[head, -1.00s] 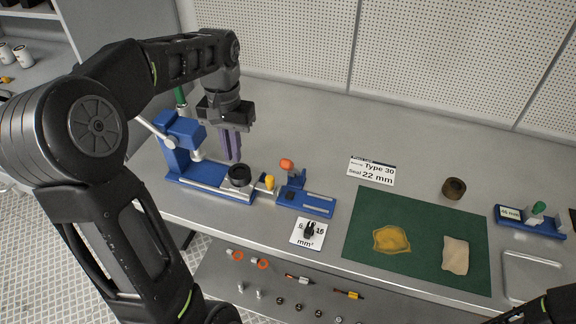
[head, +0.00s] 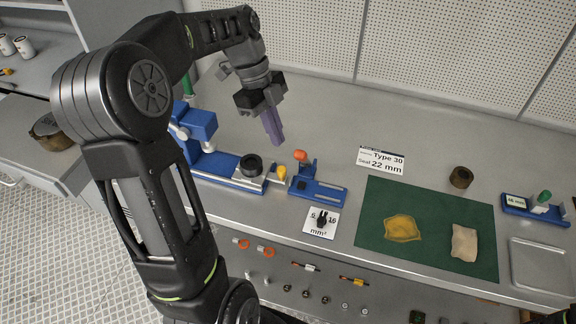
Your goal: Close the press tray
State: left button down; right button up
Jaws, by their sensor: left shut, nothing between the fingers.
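The blue press (head: 198,124) stands on the bench at the left, partly hidden behind my left arm. Its tray (head: 247,180) is a metal slide on the blue base, carrying a black round part (head: 251,165) and ending in a yellow knob (head: 282,172) at its right. The tray sits out to the right of the press column. My left gripper (head: 276,137) is shut and empty, in the air above and behind the knob end of the tray, with its purple fingers pointing down. My right gripper is not clearly in view.
A blue fixture with an orange knob (head: 301,156) stands just right of the tray. A white card with a black part (head: 321,220) lies in front of it. A green mat (head: 375,212) holds a yellow cloth and a beige piece.

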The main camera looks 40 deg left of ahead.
pick_arm(q)
jog(key=shift+f, duration=0.1)
jog(key=b+x, duration=0.7)
jog(key=x, duration=0.3)
dwell(0.3)
